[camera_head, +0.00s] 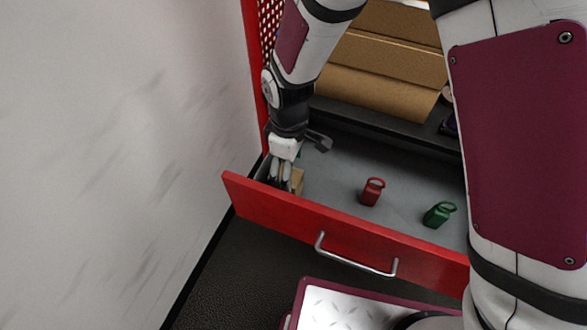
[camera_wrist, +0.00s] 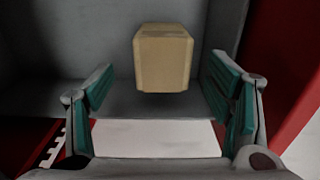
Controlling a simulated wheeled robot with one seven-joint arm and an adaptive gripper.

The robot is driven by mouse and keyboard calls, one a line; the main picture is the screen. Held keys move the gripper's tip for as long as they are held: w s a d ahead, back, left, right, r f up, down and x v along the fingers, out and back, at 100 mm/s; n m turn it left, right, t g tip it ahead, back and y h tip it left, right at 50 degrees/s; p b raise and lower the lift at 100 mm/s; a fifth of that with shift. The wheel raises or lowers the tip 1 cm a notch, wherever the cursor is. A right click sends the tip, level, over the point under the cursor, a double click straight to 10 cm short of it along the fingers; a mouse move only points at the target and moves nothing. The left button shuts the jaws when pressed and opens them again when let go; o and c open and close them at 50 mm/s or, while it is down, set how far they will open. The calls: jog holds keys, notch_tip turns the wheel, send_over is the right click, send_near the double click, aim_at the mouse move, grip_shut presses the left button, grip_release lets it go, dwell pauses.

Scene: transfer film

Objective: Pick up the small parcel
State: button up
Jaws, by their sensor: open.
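The small parcel (camera_wrist: 163,60) is a tan box on the grey floor of an open red drawer (camera_head: 340,230). In the wrist view it sits upright between and just ahead of the fingers of my gripper (camera_wrist: 170,92), with a gap on each side. In the head view the parcel (camera_head: 298,181) shows only partly, beside my gripper (camera_head: 284,185) in the drawer's left corner; my fingers hide the rest. My gripper is open, points down into the drawer and holds nothing.
A red padlock-shaped item (camera_head: 372,192) and a green one (camera_head: 438,215) stand in the drawer to the right. The drawer's red front has a metal handle (camera_head: 355,262). A pale wall (camera_head: 110,140) is close on the left. Brown boxes (camera_head: 380,75) lie behind.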

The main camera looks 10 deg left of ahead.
notch_tip(320, 180, down, 7)
jog(key=shift+s+a+f, duration=0.15)
dwell(0.4)
jog(key=c, duration=1.4)
jog(key=shift+c, duration=0.2)
